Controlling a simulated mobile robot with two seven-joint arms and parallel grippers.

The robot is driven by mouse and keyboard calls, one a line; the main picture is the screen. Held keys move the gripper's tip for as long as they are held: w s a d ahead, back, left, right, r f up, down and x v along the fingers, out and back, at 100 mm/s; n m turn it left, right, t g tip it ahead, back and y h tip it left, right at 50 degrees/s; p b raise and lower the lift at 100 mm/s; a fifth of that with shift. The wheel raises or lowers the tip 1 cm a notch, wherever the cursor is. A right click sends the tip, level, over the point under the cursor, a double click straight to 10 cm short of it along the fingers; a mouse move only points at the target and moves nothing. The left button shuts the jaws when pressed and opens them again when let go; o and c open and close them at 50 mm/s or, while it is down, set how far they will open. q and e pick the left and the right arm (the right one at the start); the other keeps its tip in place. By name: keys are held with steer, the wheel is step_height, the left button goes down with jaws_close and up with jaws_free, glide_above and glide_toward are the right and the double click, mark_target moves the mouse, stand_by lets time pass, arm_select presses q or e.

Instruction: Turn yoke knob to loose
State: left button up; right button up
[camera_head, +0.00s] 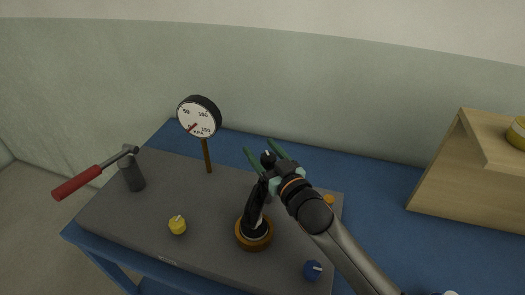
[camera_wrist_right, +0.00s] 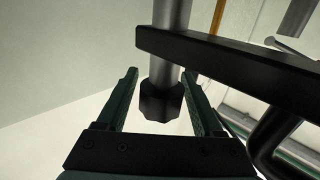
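The knob, black and faceted, shows in the right wrist view (camera_wrist_right: 162,103) at the end of a grey shaft. In the head view a small dark knob (camera_head: 268,158) shows between the green fingers. My right gripper (camera_head: 266,152) reaches in from the lower right. Its fingers also show in the right wrist view (camera_wrist_right: 160,100), spread on either side of the knob; I cannot tell whether they touch it. A black upright part, likely the yoke (camera_head: 256,203), stands on a brown round base (camera_head: 254,241), partly hidden by my arm. My left gripper is not in view.
A wooden stand (camera_head: 435,185) is at right. A black bar (camera_wrist_right: 235,60) crosses close to the fingers.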

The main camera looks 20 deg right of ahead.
steer(key=shift+o, duration=0.3)
steer(key=shift+s, duration=0.1)
steer(key=shift+s+f, duration=0.1)
steer(key=shift+s, duration=0.15)
steer(key=b+v, duration=0.1)
steer(key=v, duration=1.1)
